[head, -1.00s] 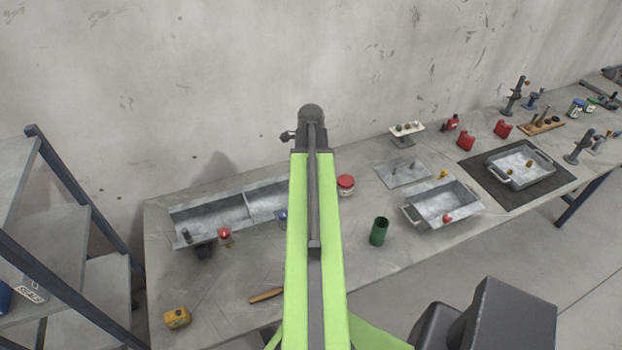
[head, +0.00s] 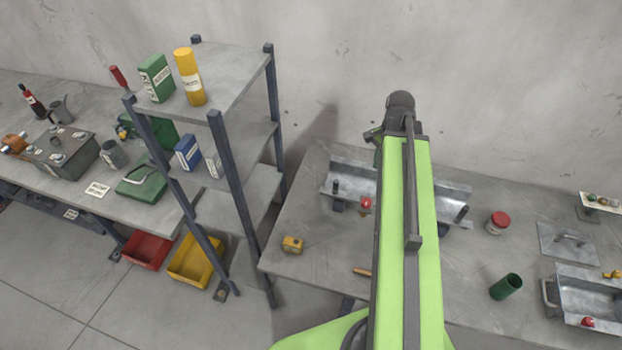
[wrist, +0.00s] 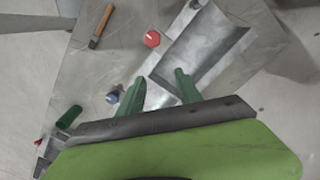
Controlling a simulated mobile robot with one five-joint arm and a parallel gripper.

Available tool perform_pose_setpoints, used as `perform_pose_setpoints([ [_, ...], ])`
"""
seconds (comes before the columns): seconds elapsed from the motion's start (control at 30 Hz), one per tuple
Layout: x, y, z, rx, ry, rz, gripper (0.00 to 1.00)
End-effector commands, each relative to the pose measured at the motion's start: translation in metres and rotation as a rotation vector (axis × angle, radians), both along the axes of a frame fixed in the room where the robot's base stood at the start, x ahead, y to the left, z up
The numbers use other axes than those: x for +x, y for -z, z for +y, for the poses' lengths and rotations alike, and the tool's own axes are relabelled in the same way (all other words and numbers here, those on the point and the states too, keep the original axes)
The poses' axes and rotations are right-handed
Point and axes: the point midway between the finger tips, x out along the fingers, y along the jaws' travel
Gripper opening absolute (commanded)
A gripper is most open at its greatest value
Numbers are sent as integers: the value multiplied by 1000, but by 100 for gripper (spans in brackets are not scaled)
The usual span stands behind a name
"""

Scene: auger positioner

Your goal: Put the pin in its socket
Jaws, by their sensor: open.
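I cannot tell for certain which part is the pin or which is its socket. In the head view, a dark upright peg (head: 336,187) stands at the left end of a grey metal trough (head: 352,176), and another dark peg (head: 461,213) stands near its right end. A small red-topped part (head: 366,205) sits in front of the trough; a red part (wrist: 152,39) also shows in the wrist view. My gripper (wrist: 158,92) is open and empty, its green fingers apart above the trough (wrist: 205,48). My arm hides part of the trough.
A tall shelf (head: 230,75) stands left of the bench. A yellow block (head: 292,244), green cup (head: 506,287), red-lidded jar (head: 498,222) and metal tray (head: 590,296) are on the bench. The front left surface is mostly clear.

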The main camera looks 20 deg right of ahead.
Motion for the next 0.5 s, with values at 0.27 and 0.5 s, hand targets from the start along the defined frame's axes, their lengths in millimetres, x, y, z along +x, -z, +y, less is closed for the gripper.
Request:
perform_pose_setpoints([
  [0.27,42,0,224,2,-1061,2,41],
  [0.5,39,0,277,2,-1334,2,41],
])
